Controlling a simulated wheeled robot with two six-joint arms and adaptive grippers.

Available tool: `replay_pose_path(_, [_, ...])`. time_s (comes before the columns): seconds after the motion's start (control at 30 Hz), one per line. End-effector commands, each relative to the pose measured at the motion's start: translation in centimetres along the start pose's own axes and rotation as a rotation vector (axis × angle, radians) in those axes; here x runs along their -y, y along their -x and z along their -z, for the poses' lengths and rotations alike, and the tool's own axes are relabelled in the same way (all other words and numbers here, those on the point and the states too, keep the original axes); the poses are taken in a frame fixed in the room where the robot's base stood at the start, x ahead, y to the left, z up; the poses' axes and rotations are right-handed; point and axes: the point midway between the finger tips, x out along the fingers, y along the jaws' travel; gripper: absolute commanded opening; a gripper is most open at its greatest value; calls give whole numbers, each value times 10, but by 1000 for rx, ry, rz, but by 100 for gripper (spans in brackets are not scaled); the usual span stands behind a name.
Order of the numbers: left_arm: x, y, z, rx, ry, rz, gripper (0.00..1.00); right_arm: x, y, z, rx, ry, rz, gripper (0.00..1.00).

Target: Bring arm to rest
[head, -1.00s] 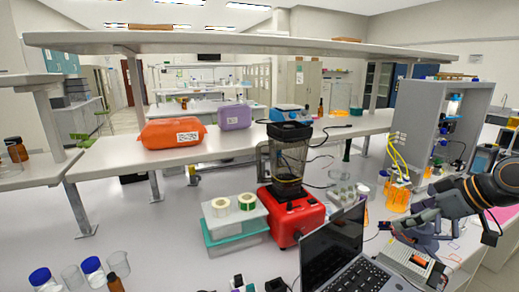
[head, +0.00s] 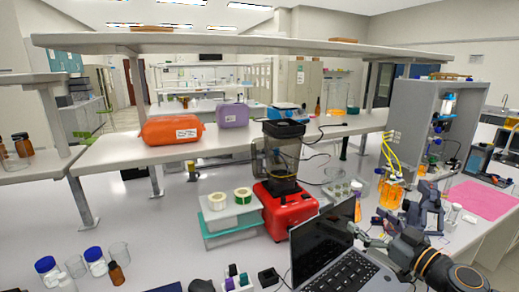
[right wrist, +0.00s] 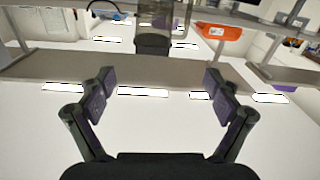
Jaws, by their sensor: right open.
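My right gripper (head: 424,203) is at the right of the head view, over the bench behind the laptop, with its dark fingers upward. My right arm comes in from the lower right corner. In the right wrist view the two fingers with purple pads stand wide apart around the gap (right wrist: 158,82), and nothing is between them. My left gripper and arm do not show.
The laptop (head: 335,255) is close to my right arm. Orange-liquid bottles (head: 390,194) and a grey cabinet (head: 410,110) stand behind the gripper. The red blender (head: 288,212) is left of it. A pink mat (head: 482,199) lies to the right.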

Motion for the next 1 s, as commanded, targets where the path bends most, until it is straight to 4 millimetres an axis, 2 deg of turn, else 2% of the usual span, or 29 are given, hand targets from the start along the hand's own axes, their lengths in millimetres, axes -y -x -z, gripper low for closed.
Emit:
replay_pose_path(0.07, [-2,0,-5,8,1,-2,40,-7,12,-30,-16,-41,-202,91])
replay_pose_path(0.17, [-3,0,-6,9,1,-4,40,-14,45,-91,135,-73,-485,91])
replay_pose_path(0.2, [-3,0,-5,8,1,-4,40,-9,63,-120,244,-87,-569,91])
replay_pose_path(0.3, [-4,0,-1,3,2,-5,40,17,106,-178,522,-113,-662,91])
replay_pose_path(0.4, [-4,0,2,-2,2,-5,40,50,139,-216,751,-140,-654,91])
replay_pose_path(0.5, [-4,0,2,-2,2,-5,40,84,166,-241,933,-167,-598,91])
replay_pose_path(0.6, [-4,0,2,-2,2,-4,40,119,188,-256,1081,-195,-515,91])
replay_pose_path(0.77, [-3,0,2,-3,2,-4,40,173,219,-268,1268,-238,-343,91])
replay_pose_path(0.8, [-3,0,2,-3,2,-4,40,179,222,-277,1296,-240,-316,91])
replay_pose_path(1.0, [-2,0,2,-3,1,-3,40,171,214,-355,1323,-244,-327,91])
